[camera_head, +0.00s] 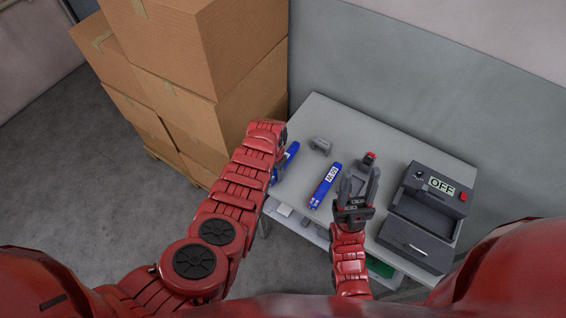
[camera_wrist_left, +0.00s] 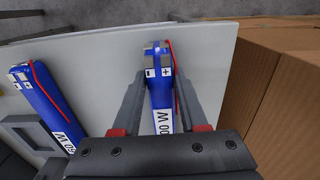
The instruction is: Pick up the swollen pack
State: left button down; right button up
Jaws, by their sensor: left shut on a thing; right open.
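Two blue packs with white labels lie on the grey table. In the left wrist view one blue pack (camera_wrist_left: 160,92), with plus and minus marks and a red wire, is between the fingers of my left gripper (camera_wrist_left: 161,80), which is shut on it. This pack (camera_head: 290,154) shows partly beside my left arm in the head view. The other blue pack (camera_head: 325,184) lies to its right, apart from it; it also shows in the left wrist view (camera_wrist_left: 45,98). I cannot tell which is swollen. My right gripper (camera_head: 360,172) is open over the table, right of that pack.
A dark case (camera_head: 414,244) with an OFF display and red button stands at the table's right. A small grey part (camera_head: 321,145) lies behind the packs. A dark red-topped object (camera_head: 369,158) is by my right gripper. Cardboard boxes (camera_head: 240,50) stand stacked left of the table.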

pick_arm(q)
jog(key=shift+r, duration=0.15)
jog(key=shift+r, duration=0.8)
jog(key=shift+w+r+b, duration=0.1)
jog(key=shift+r+b, duration=0.25)
jog(key=s+b, duration=0.1)
jog(key=s, duration=0.1)
jog(key=s+d+r+b, duration=0.1)
jog(key=s, duration=0.4)
jog(key=shift+s+d+r+b, duration=0.15)
jog(key=shift+s+d+b, duration=0.1)
jog(key=shift+b, duration=0.15)
jog(key=s+d+r+p, duration=0.1)
jog(key=s+p, duration=0.3)
jog(key=s, duration=0.4)
jog(key=shift+s+d, duration=0.2)
jog(key=shift+d, duration=0.2)
jog(key=shift+w, duration=0.1)
